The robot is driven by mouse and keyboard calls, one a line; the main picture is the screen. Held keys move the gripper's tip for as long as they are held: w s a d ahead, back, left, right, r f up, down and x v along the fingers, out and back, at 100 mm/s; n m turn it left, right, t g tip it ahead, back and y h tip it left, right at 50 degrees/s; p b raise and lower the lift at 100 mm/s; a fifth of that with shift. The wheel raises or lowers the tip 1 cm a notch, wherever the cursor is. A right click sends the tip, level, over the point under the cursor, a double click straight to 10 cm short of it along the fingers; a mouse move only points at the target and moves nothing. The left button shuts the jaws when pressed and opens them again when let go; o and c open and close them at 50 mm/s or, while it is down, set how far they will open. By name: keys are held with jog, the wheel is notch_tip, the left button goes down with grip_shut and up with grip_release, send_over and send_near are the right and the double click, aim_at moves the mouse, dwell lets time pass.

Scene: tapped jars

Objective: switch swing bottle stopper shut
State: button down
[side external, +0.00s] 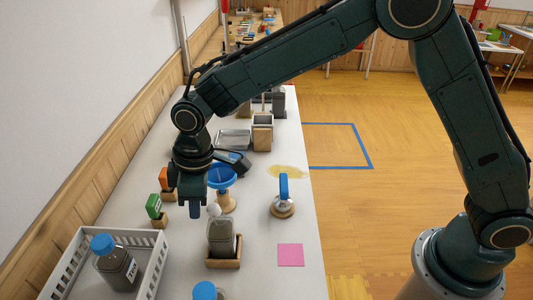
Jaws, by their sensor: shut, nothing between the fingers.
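A grey swing bottle (221,238) stands upright in a shallow wooden holder near the front middle of the table. A pale rounded stopper (214,210) shows at the bottle's top. Whether it is seated in the mouth or swung aside is too small to tell. My gripper (194,211) points down with its fingers together and nothing between them. In the picture its tip is just left of the stopper and at about its height. I cannot tell from this one view whether they touch.
A white crate (60,258) with a blue-capped bottle (113,265) stands front left. A blue funnel (222,177) is behind the gripper. A blue-handled tool (284,195) stands right. A pink square (290,255) lies near the right edge. Another blue cap (205,290) shows at the front.

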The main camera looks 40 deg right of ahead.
aim_at(210, 208)
jog(key=shift+s+d+r, duration=0.1)
jog(key=shift+s+d, duration=0.2)
jog(key=shift+d, duration=0.1)
jog(key=shift+s+d+r, duration=0.3)
jog(key=shift+s+d, duration=0.45)
jog(key=shift+d, duration=0.1)
jog(key=shift+r, duration=0.2)
jog(key=shift+r, duration=0.55)
jog(key=shift+w+a, duration=0.1)
jog(key=shift+a, duration=0.05)
